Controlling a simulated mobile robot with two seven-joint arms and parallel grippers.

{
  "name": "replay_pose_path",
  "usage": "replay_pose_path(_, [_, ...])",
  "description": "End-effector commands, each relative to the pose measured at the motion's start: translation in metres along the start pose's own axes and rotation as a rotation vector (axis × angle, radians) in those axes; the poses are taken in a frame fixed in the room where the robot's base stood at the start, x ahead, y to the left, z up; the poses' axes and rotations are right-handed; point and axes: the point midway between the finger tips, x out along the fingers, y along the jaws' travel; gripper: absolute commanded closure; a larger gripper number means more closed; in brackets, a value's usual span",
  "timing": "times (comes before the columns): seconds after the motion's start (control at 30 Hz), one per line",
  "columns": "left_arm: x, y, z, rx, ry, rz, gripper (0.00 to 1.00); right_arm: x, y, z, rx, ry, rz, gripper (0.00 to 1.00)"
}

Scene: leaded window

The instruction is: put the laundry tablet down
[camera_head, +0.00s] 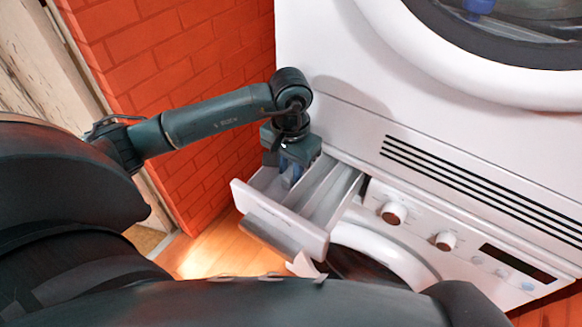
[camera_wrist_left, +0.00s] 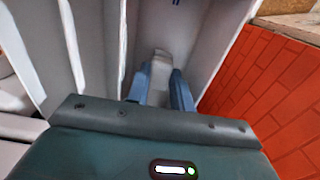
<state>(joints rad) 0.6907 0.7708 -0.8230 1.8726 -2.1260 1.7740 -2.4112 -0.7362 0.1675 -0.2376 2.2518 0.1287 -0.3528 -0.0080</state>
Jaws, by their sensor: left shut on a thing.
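My left gripper (camera_head: 290,175) points down into the left compartment of the pulled-out detergent drawer (camera_head: 287,229). In the left wrist view its two blue fingers (camera_wrist_left: 160,90) are shut on a pale grey-white piece, the laundry tablet (camera_wrist_left: 161,62), which shows between and just beyond the fingertips. The tablet is inside the compartment's walls; I cannot tell whether it touches the floor. In the head view the gripper hides the tablet. The drawer also shows in the left wrist view (camera_wrist_left: 92,45), with its dividers left of the fingers. My right gripper is not in view.
The washing machine (camera_head: 420,232) has two knobs and a display right of the drawer. A white machine with a round door (camera_head: 480,60) stands above it. A red brick wall (camera_head: 190,60) is close on the left. Wooden floor (camera_head: 205,252) shows below the drawer.

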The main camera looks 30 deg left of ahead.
Motion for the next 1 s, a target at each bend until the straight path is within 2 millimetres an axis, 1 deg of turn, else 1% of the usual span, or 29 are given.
replay_pose_path(0.17, [0.006, 0.000, 0.000, 0.001, 0.000, 0.000, 0.99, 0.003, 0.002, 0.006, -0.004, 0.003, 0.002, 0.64])
replay_pose_path(0.2, [0.003, 0.000, 0.000, 0.000, 0.000, 0.000, 0.74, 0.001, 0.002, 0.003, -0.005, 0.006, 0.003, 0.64])
replay_pose_path(0.27, [0.003, 0.000, 0.000, 0.000, 0.000, 0.000, 0.69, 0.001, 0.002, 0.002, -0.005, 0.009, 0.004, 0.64])
replay_pose_path(0.5, [0.003, 0.000, 0.000, 0.000, 0.000, 0.000, 0.68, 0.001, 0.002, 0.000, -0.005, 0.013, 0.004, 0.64])
replay_pose_path(0.63, [-0.004, 0.000, 0.000, 0.000, 0.001, 0.000, 0.68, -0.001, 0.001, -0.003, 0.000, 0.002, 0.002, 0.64])
replay_pose_path(0.67, [-0.008, 0.000, -0.001, 0.000, 0.003, 0.000, 0.68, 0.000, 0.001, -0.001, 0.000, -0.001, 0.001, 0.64])
replay_pose_path(0.77, [-0.026, -0.001, -0.001, 0.000, 0.006, -0.002, 0.68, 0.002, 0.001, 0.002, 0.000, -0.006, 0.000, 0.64])
replay_pose_path(1.0, [-0.079, 0.000, -0.001, 0.002, 0.006, -0.001, 0.68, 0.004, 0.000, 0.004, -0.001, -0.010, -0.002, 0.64])
